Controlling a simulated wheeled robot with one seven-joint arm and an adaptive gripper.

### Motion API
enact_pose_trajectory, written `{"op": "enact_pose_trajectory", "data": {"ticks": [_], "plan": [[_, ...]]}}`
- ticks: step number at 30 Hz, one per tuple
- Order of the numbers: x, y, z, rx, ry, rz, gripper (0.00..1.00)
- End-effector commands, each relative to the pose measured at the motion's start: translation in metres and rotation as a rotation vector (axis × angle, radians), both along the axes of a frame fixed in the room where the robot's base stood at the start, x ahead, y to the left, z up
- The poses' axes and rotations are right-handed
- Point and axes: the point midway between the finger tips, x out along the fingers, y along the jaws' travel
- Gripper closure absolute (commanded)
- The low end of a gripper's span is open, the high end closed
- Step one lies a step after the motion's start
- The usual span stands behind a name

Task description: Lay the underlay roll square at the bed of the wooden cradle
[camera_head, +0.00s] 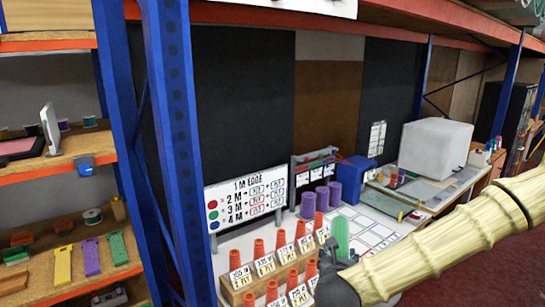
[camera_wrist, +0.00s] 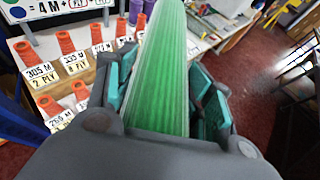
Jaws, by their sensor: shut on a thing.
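A ribbed green roll, which I take to be the underlay roll (camera_wrist: 162,85), lies between the teal-padded fingers of my gripper (camera_wrist: 165,78) in the wrist view. The gripper is shut on it, and the roll points away from the palm. I cannot make out a wooden cradle for certain in either view.
A wooden stand (camera_head: 237,297) with several orange cones and ply labels is left of my gripper. Purple cylinders (camera_head: 308,204), a blue box (camera_head: 355,172) and a big pale block (camera_head: 435,146) stand farther back. A blue shelf post (camera_head: 171,120) rises at the left.

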Motion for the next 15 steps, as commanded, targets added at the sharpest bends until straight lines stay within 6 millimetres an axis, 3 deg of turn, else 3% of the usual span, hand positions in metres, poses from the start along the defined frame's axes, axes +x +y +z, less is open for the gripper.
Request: {"op": "enact_pose_trajectory", "data": {"ticks": [3,15], "plan": [[0.001,-0.001,-0.015,-0.001,0.001,-0.014,0.75],[0.006,-0.005,-0.043,-0.001,-0.001,-0.042,0.75]]}}
